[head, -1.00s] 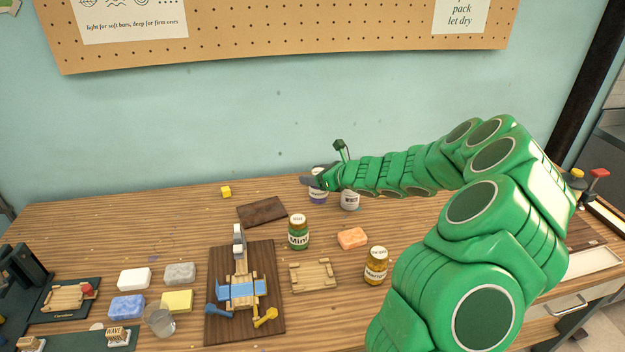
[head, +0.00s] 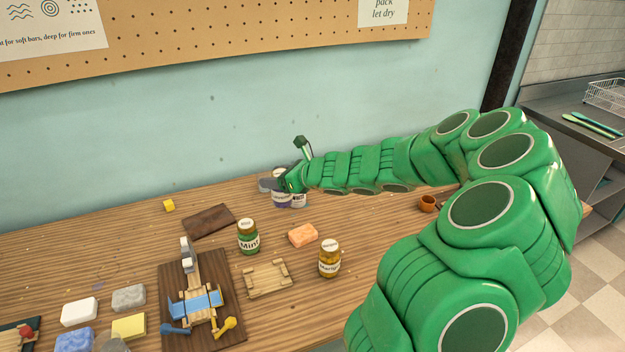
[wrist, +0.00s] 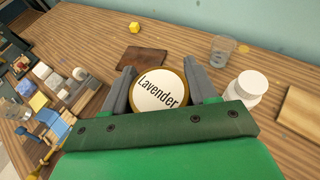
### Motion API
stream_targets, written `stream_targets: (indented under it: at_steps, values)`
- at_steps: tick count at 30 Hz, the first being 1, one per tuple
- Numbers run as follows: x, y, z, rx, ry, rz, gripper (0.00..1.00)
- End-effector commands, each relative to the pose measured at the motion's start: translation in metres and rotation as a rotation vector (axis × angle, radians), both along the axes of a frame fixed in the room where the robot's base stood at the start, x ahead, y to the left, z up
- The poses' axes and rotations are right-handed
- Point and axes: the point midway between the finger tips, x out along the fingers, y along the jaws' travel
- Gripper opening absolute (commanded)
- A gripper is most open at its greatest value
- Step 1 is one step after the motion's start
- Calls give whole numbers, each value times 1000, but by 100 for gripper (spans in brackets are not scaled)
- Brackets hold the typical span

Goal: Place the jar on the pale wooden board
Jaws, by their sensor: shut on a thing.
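My gripper (wrist: 163,86) is shut on the lavender jar, its fingers on both sides of the round white lid (wrist: 160,92) marked "Lavender". In the head view the jar's purple label (head: 282,201) shows below my gripper (head: 279,184) at the back of the table; whether its base touches the table is unclear. A plain pale wooden board (wrist: 303,112) lies at the right edge of the wrist view; my arm seems to hide it in the head view. A smaller pale wooden piece with raised end strips (head: 268,280) lies at the front middle.
A white-lidded bottle (wrist: 247,88) stands close right of the jar, with a clear glass (wrist: 222,48) behind. A mint jar (head: 248,237), an orange soap (head: 303,236), an amber jar (head: 329,260) and a dark board (head: 208,221) stand or lie nearer the front and left.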

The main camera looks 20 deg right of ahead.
Motion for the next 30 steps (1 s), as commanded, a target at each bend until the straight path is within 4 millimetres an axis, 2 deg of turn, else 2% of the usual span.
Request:
stream_targets:
  at_steps: [9, 12, 15, 21, 26, 30]
  values:
    - [39, -125, 3, -2, -1, -150, 9]
    - [46, -160, 6, -6, -1, -188, 9]
    - [51, -186, 8, -4, 0, -213, 9]
    - [56, -217, 13, -8, 2, -243, 9]
    - [63, -224, 11, -8, 3, -247, 9]
    - [77, -228, 4, -8, 3, -245, 9]
